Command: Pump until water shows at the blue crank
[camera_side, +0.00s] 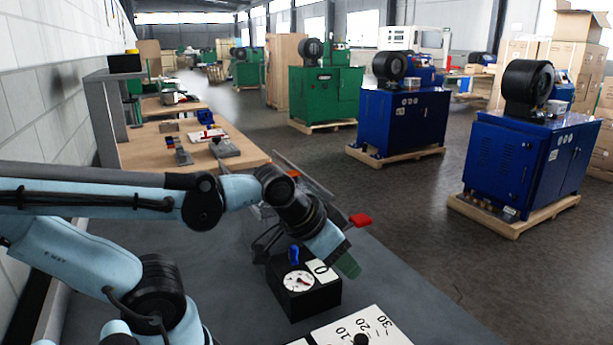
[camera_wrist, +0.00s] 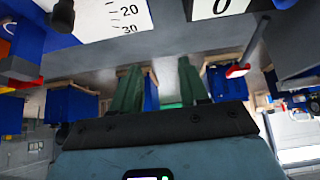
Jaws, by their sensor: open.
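A small blue knob-like part, which may be the blue crank (camera_side: 293,254), stands on top of a black box (camera_side: 318,298) with a round white dial (camera_side: 298,281) and a white "0" label (camera_side: 320,267). My gripper (camera_side: 347,266) is just right of and above this box, green fingers pointing down; one hides the other in the side view. In the wrist view its two green fingers (camera_wrist: 158,82) are apart with nothing between them. The "0" label also shows at the top of the wrist view (camera_wrist: 222,7). No water can be made out.
A white scale plate (camera_side: 372,325) marked 10, 20, 30 lies at the front, with a black knob (camera_side: 361,340) on it. A red handle-like part (camera_side: 360,220) is behind my gripper. A wooden bench (camera_side: 160,148) stands behind; blue machines (camera_side: 400,120) stand on the floor.

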